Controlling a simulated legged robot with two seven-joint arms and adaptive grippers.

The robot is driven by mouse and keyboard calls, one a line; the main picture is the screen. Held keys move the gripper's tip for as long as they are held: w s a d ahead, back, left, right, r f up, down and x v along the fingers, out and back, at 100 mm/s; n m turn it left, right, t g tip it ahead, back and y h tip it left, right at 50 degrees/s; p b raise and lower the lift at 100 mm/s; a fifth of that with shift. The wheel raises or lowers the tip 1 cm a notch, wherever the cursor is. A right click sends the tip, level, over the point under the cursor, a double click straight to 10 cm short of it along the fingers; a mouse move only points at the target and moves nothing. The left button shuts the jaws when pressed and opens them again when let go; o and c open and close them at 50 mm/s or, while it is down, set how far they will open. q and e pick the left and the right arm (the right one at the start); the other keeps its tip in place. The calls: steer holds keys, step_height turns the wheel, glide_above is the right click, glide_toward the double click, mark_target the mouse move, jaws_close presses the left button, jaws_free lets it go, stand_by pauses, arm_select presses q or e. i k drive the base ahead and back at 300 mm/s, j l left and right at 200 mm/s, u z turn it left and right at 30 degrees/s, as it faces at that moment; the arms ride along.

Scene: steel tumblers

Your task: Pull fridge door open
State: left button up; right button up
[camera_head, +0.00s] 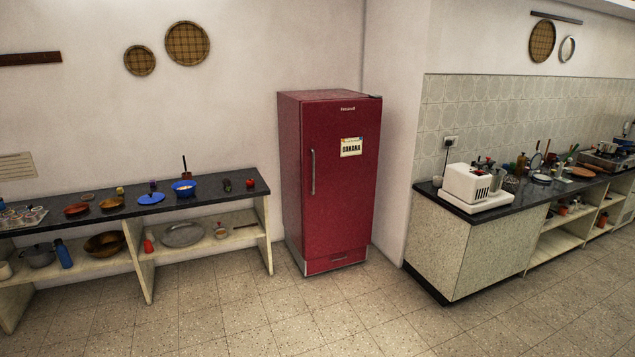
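A tall red fridge (330,210) stands against the back wall near the middle of the head view. Its single door is closed and faces forward. A vertical metal handle (313,172) runs along the left side of the door. A white label (351,147) is on the upper right of the door. Neither of my grippers is in the view.
A dark-topped counter (230,192) with bowls, plates and low shelves stands left of the fridge. Another counter (437,258) with a white appliance (468,184) and many utensils stands to the right. The tiled floor (310,315) in front of the fridge is clear.

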mark_target(340, 138)
steer(key=i, duration=2.4)
